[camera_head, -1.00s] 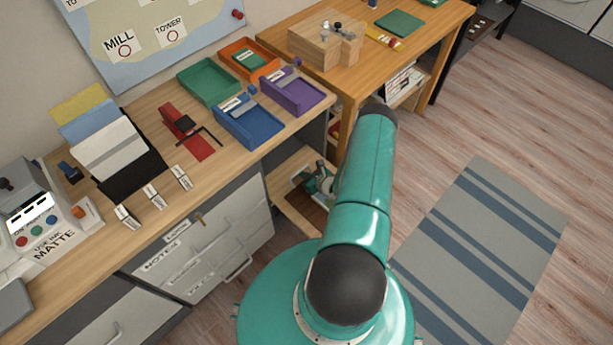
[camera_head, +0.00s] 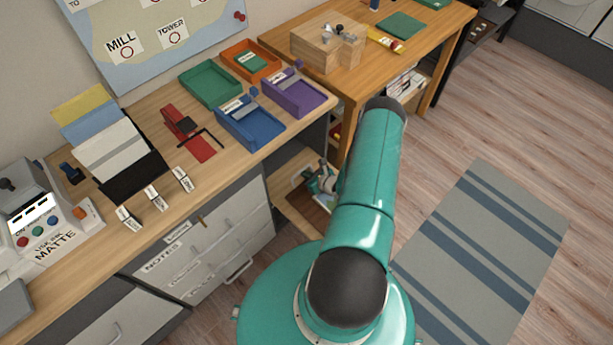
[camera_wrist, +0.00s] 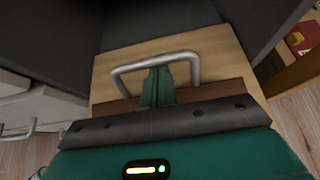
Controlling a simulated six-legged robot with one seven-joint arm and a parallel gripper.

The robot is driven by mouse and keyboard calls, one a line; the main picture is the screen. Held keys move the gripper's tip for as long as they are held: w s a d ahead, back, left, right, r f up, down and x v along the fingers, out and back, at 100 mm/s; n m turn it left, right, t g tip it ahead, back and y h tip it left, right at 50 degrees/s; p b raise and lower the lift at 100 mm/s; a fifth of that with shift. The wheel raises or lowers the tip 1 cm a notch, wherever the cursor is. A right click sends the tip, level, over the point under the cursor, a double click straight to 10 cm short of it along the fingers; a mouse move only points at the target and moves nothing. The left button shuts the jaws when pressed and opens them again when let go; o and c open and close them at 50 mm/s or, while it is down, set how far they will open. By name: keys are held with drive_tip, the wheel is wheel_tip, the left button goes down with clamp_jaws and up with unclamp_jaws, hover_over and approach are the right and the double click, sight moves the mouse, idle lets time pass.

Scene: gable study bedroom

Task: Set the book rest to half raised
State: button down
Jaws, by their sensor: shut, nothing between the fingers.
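What looks like the book rest, a brown panel (camera_wrist: 225,93) with a U-shaped grey metal bar (camera_wrist: 190,56), lies on a light wood board (camera_wrist: 222,55) in the wrist view. The board (camera_head: 283,195) is low beside the desk in the head view, partly hidden by my arm. My gripper (camera_wrist: 157,72) is shut and empty. Its fingertips show inside the loop of the bar, close to its crosspiece; I cannot tell if they touch. My wrist hides the near part of the panel. The panel's tilt is not clear.
A grey drawer cabinet (camera_head: 205,250) stands left of the board. Above it the desk (camera_head: 90,235) holds coloured trays, cards and a machine. A second wooden table (camera_head: 350,85) stands behind. Open floor with a striped rug (camera_head: 490,240) lies to the right.

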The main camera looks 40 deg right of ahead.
drive_tip(key=r+t, duration=0.1)
drive_tip(key=s+r, duration=0.1)
drive_tip(key=r, duration=0.1)
drive_tip(key=s+r+t, duration=0.1)
drive_tip(key=r, duration=0.1)
drive_tip(key=shift+d+r+t, duration=0.1)
drive_tip(key=shift+r+t, duration=0.05)
drive_tip(key=shift+t, duration=0.15)
drive_tip(key=shift+s+r+t, duration=0.45)
drive_tip(key=shift+s+r, duration=0.1)
drive_tip(key=shift+r, duration=0.25)
drive_tip(key=shift+s+r+t, duration=0.45)
drive_tip(key=shift+s+r, duration=0.05)
drive_tip(key=shift+r, duration=0.3)
drive_tip(key=shift+s, duration=0.1)
